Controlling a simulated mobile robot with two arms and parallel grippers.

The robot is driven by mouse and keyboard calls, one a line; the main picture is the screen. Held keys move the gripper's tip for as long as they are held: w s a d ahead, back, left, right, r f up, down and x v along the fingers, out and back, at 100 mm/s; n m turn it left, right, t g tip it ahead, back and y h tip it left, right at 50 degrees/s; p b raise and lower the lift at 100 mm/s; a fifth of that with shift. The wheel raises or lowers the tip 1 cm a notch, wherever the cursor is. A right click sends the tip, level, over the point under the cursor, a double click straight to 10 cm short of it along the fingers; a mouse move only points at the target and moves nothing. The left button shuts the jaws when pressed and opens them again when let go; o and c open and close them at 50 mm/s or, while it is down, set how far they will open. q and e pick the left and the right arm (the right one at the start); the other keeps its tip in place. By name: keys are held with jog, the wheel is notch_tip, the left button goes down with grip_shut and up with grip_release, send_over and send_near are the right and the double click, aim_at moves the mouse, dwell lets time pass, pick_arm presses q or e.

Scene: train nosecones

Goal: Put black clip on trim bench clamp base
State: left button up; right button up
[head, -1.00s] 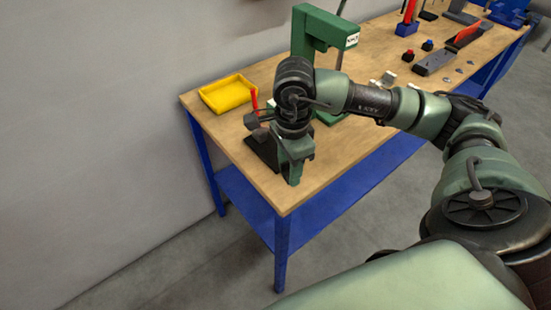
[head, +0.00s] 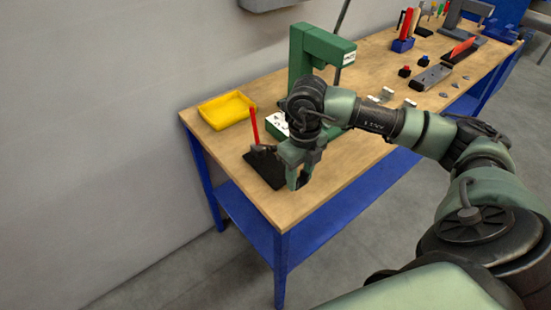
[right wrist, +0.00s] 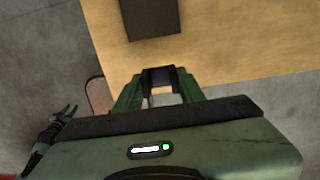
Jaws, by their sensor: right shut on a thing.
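My right gripper (head: 297,182) is over the near left end of the bench, close to its front edge. It is shut on a small black clip (right wrist: 159,77), which shows between the fingertips in the right wrist view. In the head view a dark bit shows at the fingertips. The trim bench clamp base (head: 264,168) is black with an upright red handle (head: 254,126). It stands just left of the gripper; a dark block in the right wrist view (right wrist: 150,18) seems to be it, apart from the clip. My left gripper (right wrist: 65,114) shows small at lower left, its fingers apart.
A yellow tray (head: 227,110) lies behind the clamp base. A green press (head: 325,50) stands behind my right arm. A grey block (head: 431,77) and small parts lie further right. The wooden bench top (head: 225,148) is clear left of the clamp base.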

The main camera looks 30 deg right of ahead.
aim_at(275, 148)
jog(key=w, duration=0.3)
jog(key=w+p, duration=0.1)
jog(key=w, duration=0.2)
jog(key=w+p, duration=0.1)
jog(key=w, duration=0.2)
jog(key=shift+w+a, duration=0.3)
jog(key=shift+a, duration=0.1)
notch_tip(275, 148, down, 3)
jog(key=shift+f+p, duration=0.15)
jog(key=shift+p, duration=0.85)
jog(key=shift+f, duration=0.15)
jog(key=shift+f+b, duration=0.15)
jog(key=shift+b, duration=0.15)
jog(key=o, duration=1.3)
